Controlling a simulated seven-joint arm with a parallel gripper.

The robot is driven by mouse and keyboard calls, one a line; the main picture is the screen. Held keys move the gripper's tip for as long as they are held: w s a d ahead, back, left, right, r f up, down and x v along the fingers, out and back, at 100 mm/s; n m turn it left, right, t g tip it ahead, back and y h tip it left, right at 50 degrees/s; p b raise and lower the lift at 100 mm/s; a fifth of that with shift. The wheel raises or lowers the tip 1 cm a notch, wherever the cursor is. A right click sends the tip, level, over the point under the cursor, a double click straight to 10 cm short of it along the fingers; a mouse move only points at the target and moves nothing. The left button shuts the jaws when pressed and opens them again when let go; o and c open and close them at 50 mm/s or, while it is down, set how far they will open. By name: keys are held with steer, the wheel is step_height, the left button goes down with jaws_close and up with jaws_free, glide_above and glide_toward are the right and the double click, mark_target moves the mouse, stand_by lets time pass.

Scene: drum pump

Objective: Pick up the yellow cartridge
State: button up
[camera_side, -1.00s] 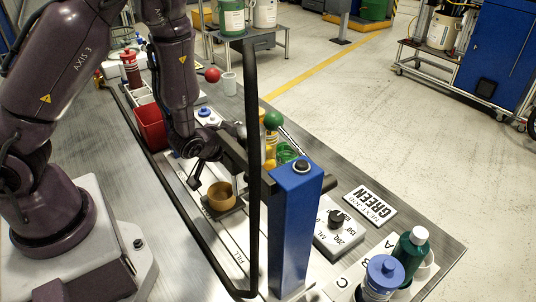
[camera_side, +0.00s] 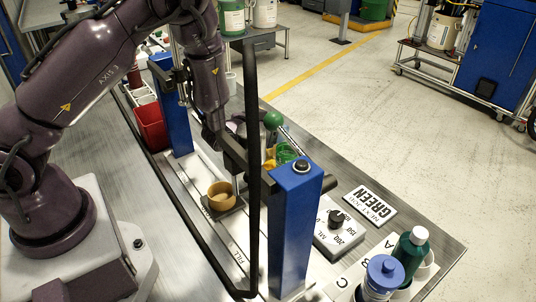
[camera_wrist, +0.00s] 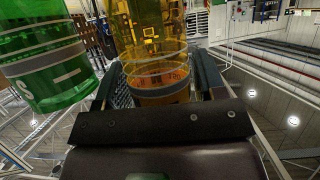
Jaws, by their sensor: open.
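The yellow cartridge (camera_wrist: 152,42) stands between the two spread fingers of my gripper (camera_wrist: 160,72) in the wrist view. It is clear yellow with a band of marks low down, and its top is cut off by the frame. I cannot tell whether either finger touches it. A green cartridge (camera_wrist: 45,62) is to its left, outside the fingers. In the side view, only a small part of the yellow cartridge (camera_side: 269,158) shows beside the green one (camera_side: 286,152). My gripper is mostly hidden there behind the dark frame bar.
Blue posts (camera_side: 296,225) and a black frame (camera_side: 253,120) stand close to my arm. A tan cup (camera_side: 221,195) sits below, left of the near post. A red bin (camera_side: 151,125) is at the left.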

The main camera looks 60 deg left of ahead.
steer(key=c, duration=0.9)
steer(key=shift+r, duration=0.15)
